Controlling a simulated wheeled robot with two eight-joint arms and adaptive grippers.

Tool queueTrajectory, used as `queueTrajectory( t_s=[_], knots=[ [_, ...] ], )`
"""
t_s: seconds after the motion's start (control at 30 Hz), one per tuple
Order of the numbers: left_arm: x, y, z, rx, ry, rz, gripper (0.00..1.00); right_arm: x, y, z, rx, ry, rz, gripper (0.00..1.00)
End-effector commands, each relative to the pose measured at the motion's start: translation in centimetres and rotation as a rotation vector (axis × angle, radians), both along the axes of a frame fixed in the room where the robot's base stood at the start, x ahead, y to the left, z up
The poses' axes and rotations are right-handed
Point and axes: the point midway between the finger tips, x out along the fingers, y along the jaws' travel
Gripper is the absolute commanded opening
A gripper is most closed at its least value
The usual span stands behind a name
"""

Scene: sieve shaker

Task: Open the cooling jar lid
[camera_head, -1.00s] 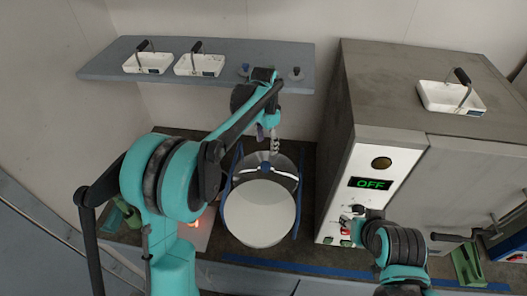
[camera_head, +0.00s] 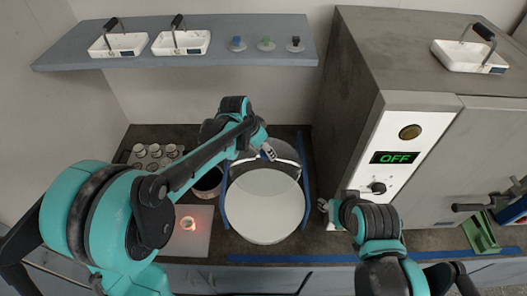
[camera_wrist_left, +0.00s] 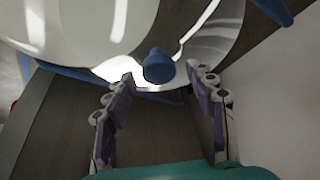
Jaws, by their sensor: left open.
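The cooling jar (camera_head: 265,207) stands on the bench in the middle of the head view, showing a large round white face with a shiny, glassy rim (camera_head: 287,152) behind it. A blue knob (camera_wrist_left: 158,66) shows at the edge of the white and glassy surfaces in the left wrist view. My left gripper (camera_head: 268,153) is over the jar's rear edge. Its fingers (camera_wrist_left: 160,85) are spread apart on both sides of the knob, with no visible grip on it. My right gripper (camera_head: 327,210) is low by the furnace panel; its fingers are too small to judge.
A grey furnace (camera_head: 405,60) with a panel reading OFF stands right of the jar. A glowing crucible (camera_head: 188,223) sits on a plate to the left, with several cups (camera_head: 152,155) behind. A shelf (camera_head: 220,52) holds white trays. Blue strips (camera_head: 305,180) flank the jar.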

Motion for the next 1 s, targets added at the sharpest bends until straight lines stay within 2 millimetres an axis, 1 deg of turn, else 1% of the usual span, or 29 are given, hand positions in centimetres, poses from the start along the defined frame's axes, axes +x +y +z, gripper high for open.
queueTrajectory(
  t_s=[0.03, 0.1, 0.37, 0.47, 0.5, 0.57, 0.6, 0.7, 0.77, 0.9, 1.0],
  knots=[
    [0.1, -0.1, -0.5, 0.000, 0.000, -0.001, 0.55, 0.0, 0.0, -0.2, 0.000, 0.000, 0.000, 0.40],
    [0.2, -0.2, -0.8, 0.000, 0.000, -0.001, 0.55, 0.0, 0.0, -0.2, 0.000, 0.000, 0.000, 0.40],
    [0.2, -0.3, -0.8, 0.000, 0.000, 0.000, 0.55, 0.0, 0.0, -0.2, 0.000, 0.000, 0.000, 0.40],
    [0.2, -0.3, -0.8, 0.000, 0.000, 0.000, 0.32, 0.0, 0.0, -0.2, 0.000, 0.000, 0.000, 0.40],
    [0.2, -0.3, -0.8, 0.000, 0.000, 0.000, 0.21, 0.0, 0.0, -0.2, 0.000, 0.000, 0.000, 0.40],
    [0.2, -0.3, -0.8, 0.000, 0.000, 0.000, 0.05, 0.0, 0.0, -0.2, 0.000, 0.000, 0.000, 0.40],
    [0.2, -0.3, -0.8, 0.000, 0.000, 0.000, 0.00, 0.0, 0.0, -0.2, 0.000, 0.000, 0.000, 0.40],
    [0.3, -0.3, -0.8, 0.001, 0.001, 0.000, 0.00, 0.0, 0.0, -0.2, 0.000, 0.000, 0.000, 0.40],
    [0.8, -0.3, -0.9, 0.001, 0.001, 0.000, 0.00, 0.0, 0.0, -0.2, 0.000, 0.000, 0.000, 0.40],
    [3.2, -0.3, -0.8, 0.000, 0.000, 0.001, 0.00, 0.0, 0.0, -0.2, 0.000, 0.000, 0.000, 0.40],
    [4.6, -0.3, -0.8, -0.001, 0.001, 0.000, 0.00, 0.0, 0.0, -0.2, 0.000, 0.000, 0.000, 0.40]
  ],
)
